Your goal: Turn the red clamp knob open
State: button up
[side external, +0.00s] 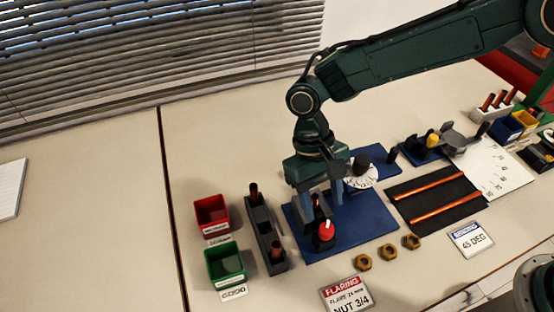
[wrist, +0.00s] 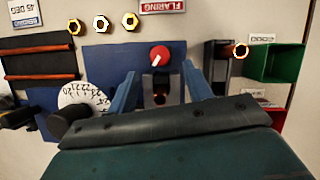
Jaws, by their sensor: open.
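The red clamp knob (side external: 326,230) sits on a dark block on the blue base plate (side external: 370,215). In the wrist view the round red knob (wrist: 160,55) has a white pointer mark slanting to the lower left. My gripper (side external: 321,205) points down over the plate, with its blue fingers apart and nothing held. In the wrist view the gripper (wrist: 159,70) spans both sides of the clamp block (wrist: 161,88), and the knob shows just beyond the fingertips. I cannot tell whether a finger touches the block. A copper tube end shows in the clamp between the fingers.
A white dial (side external: 361,176) stands behind the gripper. A dark rack (side external: 264,235) with copper pieces, a red bin (side external: 212,215) and a green bin (side external: 225,264) stand left. Several brass nuts (side external: 388,251) lie in front. Copper tubes (side external: 438,202) lie on a black mat at right.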

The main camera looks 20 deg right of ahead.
aim_at(326, 227)
jog(key=shift+x, duration=3.1)
jog(key=c, duration=1)
